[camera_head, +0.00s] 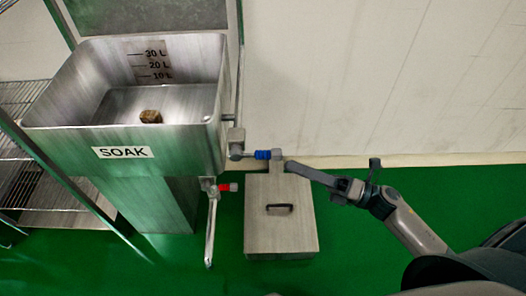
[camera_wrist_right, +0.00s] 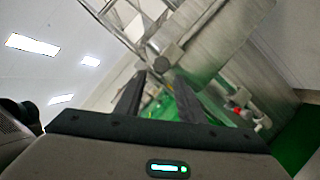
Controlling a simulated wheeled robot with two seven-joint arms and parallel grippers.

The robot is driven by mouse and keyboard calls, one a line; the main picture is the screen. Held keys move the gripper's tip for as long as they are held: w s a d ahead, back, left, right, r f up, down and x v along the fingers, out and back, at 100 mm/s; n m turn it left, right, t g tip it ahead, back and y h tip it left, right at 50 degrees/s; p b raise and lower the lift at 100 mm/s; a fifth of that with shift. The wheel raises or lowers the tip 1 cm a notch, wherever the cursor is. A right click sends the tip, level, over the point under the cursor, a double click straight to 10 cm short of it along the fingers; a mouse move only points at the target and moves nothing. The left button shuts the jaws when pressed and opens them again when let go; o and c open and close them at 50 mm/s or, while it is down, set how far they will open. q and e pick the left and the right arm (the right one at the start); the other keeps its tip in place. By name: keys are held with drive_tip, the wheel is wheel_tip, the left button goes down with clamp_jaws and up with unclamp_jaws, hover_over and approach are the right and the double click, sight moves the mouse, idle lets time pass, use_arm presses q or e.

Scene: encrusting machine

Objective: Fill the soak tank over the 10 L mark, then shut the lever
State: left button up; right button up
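The steel soak tank (camera_head: 75,140), labelled SOAK, stands at the left in the head view. Its back wall carries 10, 20 and 30 L marks (camera_head: 155,66). A small brown block (camera_head: 151,117) is inside; I cannot make out a clear water line. A lever with a blue grip (camera_head: 263,155) sticks out sideways from a grey valve (camera_head: 236,144) at the tank's right side. My right gripper (camera_head: 288,165) is at the lever's outer end. In the wrist view its fingers (camera_wrist_right: 160,92) are apart, with a grey round part beyond them; contact is unclear. My left gripper is not in view.
A red-handled tap (camera_head: 227,187) with a down pipe sits under the tank; its red handle also shows in the wrist view (camera_wrist_right: 237,111). A steel box (camera_head: 280,230) with a dark handle stands on the green floor below my right gripper. A wire rack (camera_head: 55,195) is at the left.

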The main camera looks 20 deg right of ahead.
sight(272, 159)
drive_tip(key=p+x, duration=0.1)
drive_tip(key=x, duration=0.7)
drive_tip(key=shift+w+a, duration=0.1)
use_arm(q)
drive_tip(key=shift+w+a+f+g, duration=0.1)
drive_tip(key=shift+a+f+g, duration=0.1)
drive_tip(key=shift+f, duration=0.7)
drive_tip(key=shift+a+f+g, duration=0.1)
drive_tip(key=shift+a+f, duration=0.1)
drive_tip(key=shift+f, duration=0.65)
use_arm(e)
drive_tip(key=shift+w+a+r, duration=0.1)
drive_tip(key=shift+w+a, duration=0.2)
drive_tip(key=shift+a, duration=0.15)
clamp_jaws()
